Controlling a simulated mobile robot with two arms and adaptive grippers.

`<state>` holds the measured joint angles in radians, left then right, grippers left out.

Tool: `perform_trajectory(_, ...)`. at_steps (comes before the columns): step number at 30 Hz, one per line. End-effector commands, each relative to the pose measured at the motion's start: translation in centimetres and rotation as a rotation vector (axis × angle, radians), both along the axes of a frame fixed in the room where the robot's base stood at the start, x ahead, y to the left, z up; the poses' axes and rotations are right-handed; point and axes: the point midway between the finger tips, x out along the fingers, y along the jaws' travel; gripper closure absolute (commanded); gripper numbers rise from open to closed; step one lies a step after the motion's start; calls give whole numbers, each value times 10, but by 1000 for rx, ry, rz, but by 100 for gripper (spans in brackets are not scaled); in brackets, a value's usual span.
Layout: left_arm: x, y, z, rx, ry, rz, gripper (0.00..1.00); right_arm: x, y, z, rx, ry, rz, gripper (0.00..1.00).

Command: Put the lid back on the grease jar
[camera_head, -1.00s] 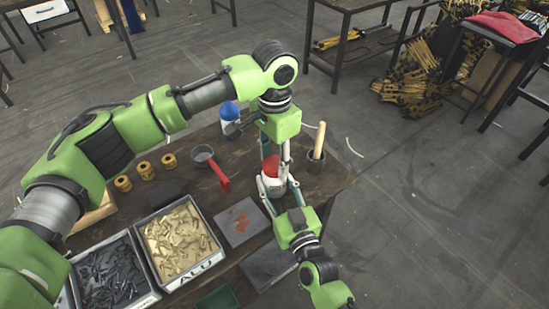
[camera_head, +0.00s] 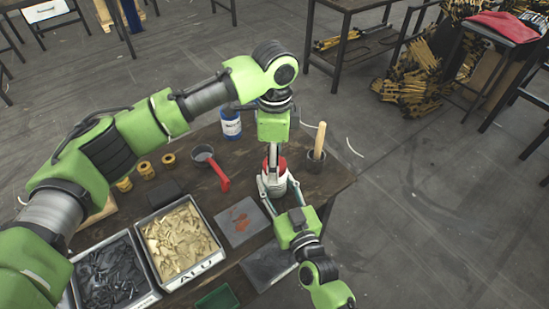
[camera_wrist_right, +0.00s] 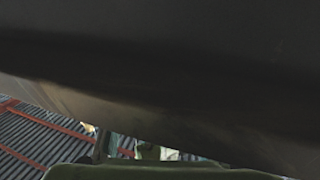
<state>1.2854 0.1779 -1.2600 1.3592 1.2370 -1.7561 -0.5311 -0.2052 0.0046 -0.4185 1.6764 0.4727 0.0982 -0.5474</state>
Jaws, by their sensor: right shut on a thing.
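The white grease jar (camera_head: 274,188) stands near the right end of the dark workbench in the head view. The red lid (camera_head: 281,165) is at its top, partly hidden by my left gripper; I cannot tell whether it is seated. My left gripper (camera_head: 272,172) points straight down over the lid, its fingers seen nearly edge-on, so their opening is unclear. My right gripper (camera_head: 273,190) comes from the front and is shut on the jar's body. The right wrist view is mostly filled by a dark close surface and shows no clear jar.

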Motion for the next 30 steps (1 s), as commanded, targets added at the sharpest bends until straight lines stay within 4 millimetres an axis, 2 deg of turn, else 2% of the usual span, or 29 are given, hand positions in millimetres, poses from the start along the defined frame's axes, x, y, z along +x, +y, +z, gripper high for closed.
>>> perform_trajectory(5, 1, -1, 15, -2, -3, 0, 43, 0, 0, 0, 0, -1, 0, 100)
perform_trajectory(18, 1, -1, 101, -2, -2, -1, 43, 0, 0, 0, 0, -1, 0, 100)
perform_trajectory(24, 1, 0, 118, 0, 0, 0, 43, 0, 0, 0, 0, -1, 0, 100)
perform_trajectory(30, 0, 0, 120, 0, 1, 0, 43, 0, 0, 0, 0, -1, 0, 100)
